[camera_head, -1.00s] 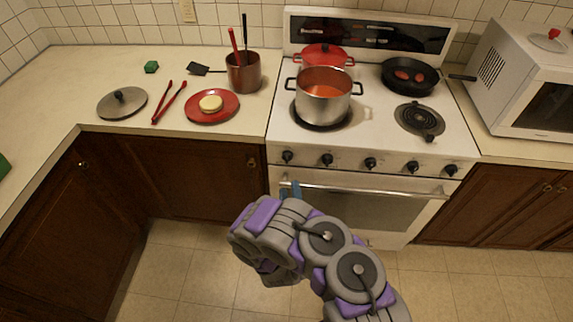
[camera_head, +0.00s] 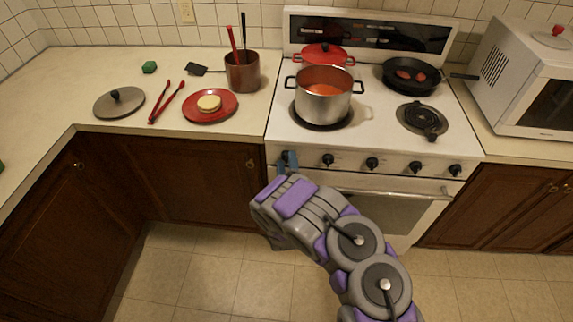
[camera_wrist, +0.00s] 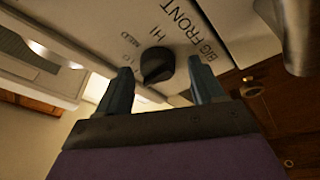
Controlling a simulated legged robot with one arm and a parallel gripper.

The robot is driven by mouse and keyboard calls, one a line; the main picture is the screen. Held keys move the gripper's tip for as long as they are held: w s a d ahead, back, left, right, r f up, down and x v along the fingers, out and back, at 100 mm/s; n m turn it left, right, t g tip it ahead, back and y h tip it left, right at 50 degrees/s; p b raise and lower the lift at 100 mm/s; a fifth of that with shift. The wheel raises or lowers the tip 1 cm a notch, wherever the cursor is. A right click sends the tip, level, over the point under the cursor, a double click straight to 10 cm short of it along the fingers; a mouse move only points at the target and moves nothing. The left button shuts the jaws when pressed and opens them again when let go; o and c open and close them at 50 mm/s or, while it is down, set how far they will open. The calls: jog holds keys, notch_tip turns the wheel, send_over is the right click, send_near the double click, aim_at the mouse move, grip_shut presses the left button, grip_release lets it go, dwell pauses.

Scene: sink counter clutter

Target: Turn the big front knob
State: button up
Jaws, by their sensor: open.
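The big front knob (camera_wrist: 157,65) is black and sits on the white stove panel, beside the printed words "BIG FRONT" and "HI" in the wrist view. My gripper (camera_wrist: 160,80) is open, with one blue-grey finger on each side of the knob in that view. I cannot tell whether the fingers touch it. The stove (camera_head: 375,150) has several other black knobs to the right.
The oven door handle (camera_head: 400,192) runs just below the knobs. A steel pot (camera_head: 323,107) of red-orange contents stands on the front left burner. A black pan (camera_head: 428,85) and a red lidded pot (camera_head: 325,53) are behind. The counter (camera_head: 70,70) is at left.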

jog(key=c, duration=1)
jog(key=shift+s, duration=0.1)
jog(key=shift+c, duration=0.2)
jog(key=shift+f+m+p, duration=0.1)
jog(key=shift+m+p, duration=0.3)
jog(key=shift+p, duration=0.2)
jog(key=m+h+p, duration=0.1)
jog(key=m+p, duration=0.1)
jog(key=p, duration=0.1)
jog(key=m+h+p, duration=0.1)
jog(key=m+p, duration=0.2)
jog(key=p, duration=0.1)
jog(key=shift+r+m+t, duration=0.2)
jog(key=shift+m+t, duration=0.1)
jog(key=shift+t, duration=0.1)
jog(key=m+h+p, duration=0.2)
jog(key=m+p, duration=0.2)
jog(key=shift+a+p, duration=0.15)
jog(key=shift+p, duration=0.2)
jog(key=shift+f+m+h+p, duration=0.15)
jog(key=shift+m+h+p, duration=0.15)
jog(key=shift+m+p, duration=0.7)
jog(key=shift+m, duration=0.3)
